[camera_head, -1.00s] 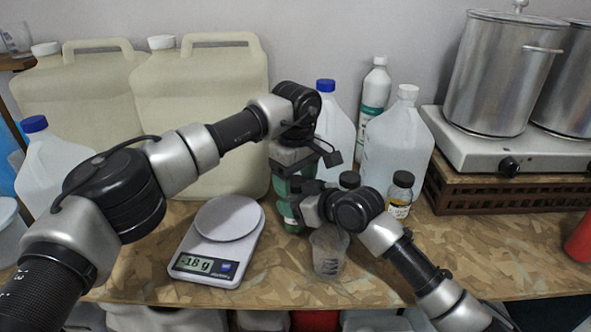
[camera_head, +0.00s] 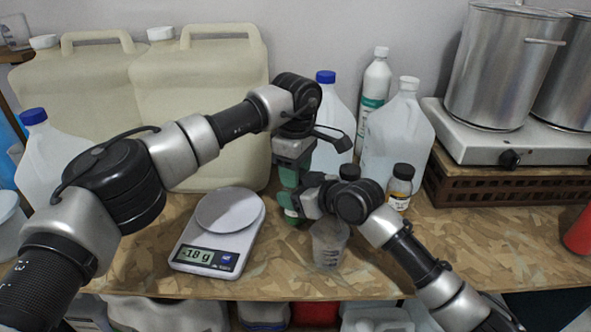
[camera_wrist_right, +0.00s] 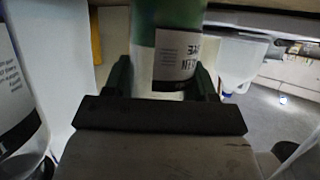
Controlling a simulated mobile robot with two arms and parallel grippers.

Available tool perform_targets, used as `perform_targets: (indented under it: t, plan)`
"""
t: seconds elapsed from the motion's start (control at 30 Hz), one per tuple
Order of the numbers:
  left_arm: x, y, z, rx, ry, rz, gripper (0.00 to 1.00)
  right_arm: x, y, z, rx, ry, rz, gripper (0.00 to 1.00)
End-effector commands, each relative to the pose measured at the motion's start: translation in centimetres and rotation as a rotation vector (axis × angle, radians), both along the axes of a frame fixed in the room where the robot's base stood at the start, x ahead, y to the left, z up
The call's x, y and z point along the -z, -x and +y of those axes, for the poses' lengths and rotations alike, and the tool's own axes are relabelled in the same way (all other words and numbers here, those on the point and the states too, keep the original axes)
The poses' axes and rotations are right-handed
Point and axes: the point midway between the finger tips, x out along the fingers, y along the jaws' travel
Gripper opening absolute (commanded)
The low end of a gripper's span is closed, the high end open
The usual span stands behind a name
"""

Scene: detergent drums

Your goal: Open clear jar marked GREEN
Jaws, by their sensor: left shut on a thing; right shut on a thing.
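The clear jar with green contents (camera_head: 291,216) stands upright between my two grippers, largely hidden in the head view. In the right wrist view the jar (camera_wrist_right: 178,18) shows a pale label with partly readable dark lettering. My right gripper (camera_head: 300,204) is shut around the jar's side; its dark green fingers flank it in the wrist view (camera_wrist_right: 163,82). My left gripper (camera_head: 289,180) points down from above, shut at the jar's top, where the lid is hidden.
A scale (camera_head: 217,240) reading -18 g stands to the left. A clear cup (camera_head: 328,246) sits close in front of my right gripper. An amber bottle (camera_head: 400,188) and white jugs (camera_head: 397,140) stand behind. A hotplate (camera_head: 500,140) with pots is at right.

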Motion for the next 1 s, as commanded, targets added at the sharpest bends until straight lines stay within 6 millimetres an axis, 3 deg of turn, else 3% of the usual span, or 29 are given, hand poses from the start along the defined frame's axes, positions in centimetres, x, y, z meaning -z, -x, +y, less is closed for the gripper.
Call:
perform_targets:
  t: [0.17, 0.2, 0.37, 0.67, 1.0]
  plan:
    - [0.0, 0.0, 0.0, 0.002, 0.001, -0.002, 0.18, 0.1, 0.1, 0.0, -0.001, 0.001, 0.001, 0.00]
    - [0.0, 0.0, 0.0, 0.002, 0.001, -0.002, 0.48, 0.1, 0.1, 0.0, -0.001, 0.001, 0.001, 0.00]
    - [0.0, 0.0, 0.0, 0.003, 0.001, -0.002, 0.72, 0.1, 0.1, 0.0, -0.002, 0.000, 0.001, 0.00]
    - [-0.3, 0.0, -0.1, 0.005, 0.001, 0.000, 0.72, 0.1, 0.0, 0.0, 0.000, 0.001, 0.002, 0.00]
    - [-4.2, 0.0, -0.1, 0.005, 0.000, -0.001, 0.72, 0.1, 0.0, 0.0, -0.001, 0.001, 0.002, 0.00]
